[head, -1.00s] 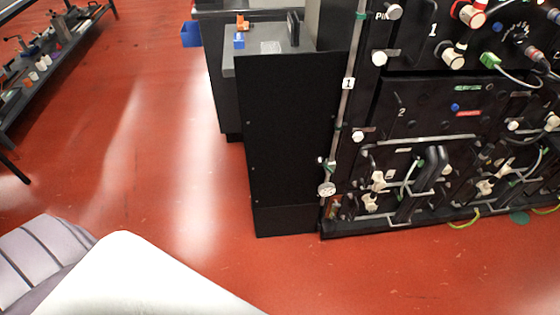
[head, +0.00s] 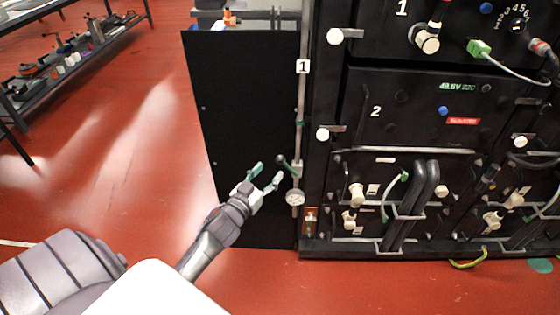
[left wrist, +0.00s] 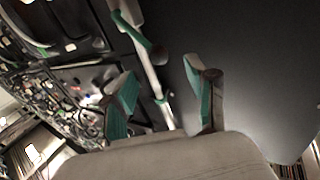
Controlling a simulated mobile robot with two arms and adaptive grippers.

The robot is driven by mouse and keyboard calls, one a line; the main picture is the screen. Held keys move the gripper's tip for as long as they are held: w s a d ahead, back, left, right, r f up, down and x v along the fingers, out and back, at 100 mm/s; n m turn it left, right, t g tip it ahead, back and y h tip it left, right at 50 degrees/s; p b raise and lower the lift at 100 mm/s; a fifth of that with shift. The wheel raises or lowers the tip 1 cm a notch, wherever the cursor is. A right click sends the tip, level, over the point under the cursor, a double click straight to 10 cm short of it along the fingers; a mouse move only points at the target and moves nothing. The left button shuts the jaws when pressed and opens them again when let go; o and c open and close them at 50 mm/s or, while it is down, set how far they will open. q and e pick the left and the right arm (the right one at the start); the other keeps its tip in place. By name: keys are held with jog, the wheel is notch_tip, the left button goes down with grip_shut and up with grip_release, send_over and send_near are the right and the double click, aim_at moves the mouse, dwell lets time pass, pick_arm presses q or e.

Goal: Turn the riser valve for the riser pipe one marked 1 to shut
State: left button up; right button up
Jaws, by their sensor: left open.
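The riser pipe (head: 300,120) runs upright along the left edge of the black rack and bears a white tag marked 1 (head: 302,66). Low on it is the riser valve (head: 295,168), whose short dark lever (head: 283,159) slants up and left, away from the pipe. My left gripper (head: 267,174) is open and empty, just left of the valve, its fingertips pointing toward it. In the left wrist view, the lever (left wrist: 155,50) lies beyond the two green-padded fingers (left wrist: 160,80), apart from them, with the pipe (left wrist: 152,80) running diagonally behind. My right gripper is not in view.
A round gauge (head: 295,198) sits on the pipe just below the valve. A black side panel (head: 240,110) stands behind my gripper. The rack (head: 400,90) with cables and white knobs fills the right. Open red floor (head: 120,130) lies to the left.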

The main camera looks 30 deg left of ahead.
aim_at(278, 163)
pick_arm(q)
jog(key=w, duration=0.7)
jog(key=shift+w+a+b, duration=0.2)
jog(key=shift+w+b, duration=0.05)
jog(key=shift+b, duration=0.15)
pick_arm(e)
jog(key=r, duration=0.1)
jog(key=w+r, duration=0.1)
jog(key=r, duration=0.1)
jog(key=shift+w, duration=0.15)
pick_arm(q)
grip_shut()
jog(key=shift+f, duration=0.1)
